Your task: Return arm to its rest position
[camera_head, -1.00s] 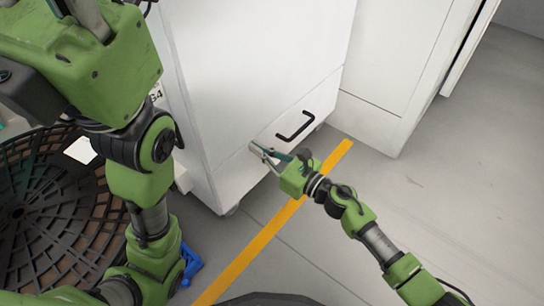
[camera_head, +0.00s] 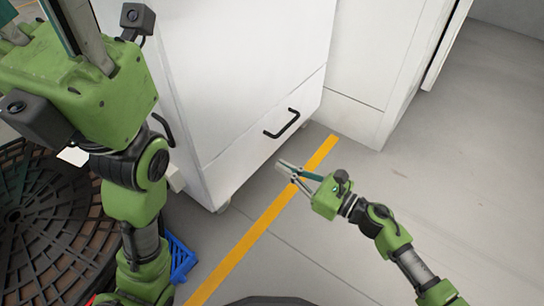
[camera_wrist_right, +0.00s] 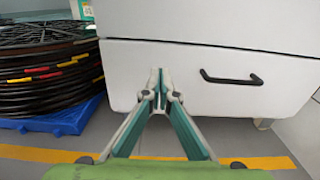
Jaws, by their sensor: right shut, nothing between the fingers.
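My right gripper (camera_head: 283,167) is shut and empty, held over the floor in front of the white cabinet. In the right wrist view its fingertips (camera_wrist_right: 159,82) meet in front of the cabinet's drawer, left of the handle. The white cabinet (camera_head: 235,70) has a black drawer handle (camera_head: 282,124), and the drawer front looks closed. The fingers are apart from the handle. My left arm rises along the left side of the head view. Its gripper's green body and part of its fingers show at the top left, with the fingertips cut off.
A stack of black reels (camera_head: 45,225) stands at the left on a blue pallet (camera_head: 181,260). A yellow line (camera_head: 262,222) runs along the grey floor (camera_head: 450,170). The floor at the right is clear. Another white cabinet (camera_head: 375,60) stands behind.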

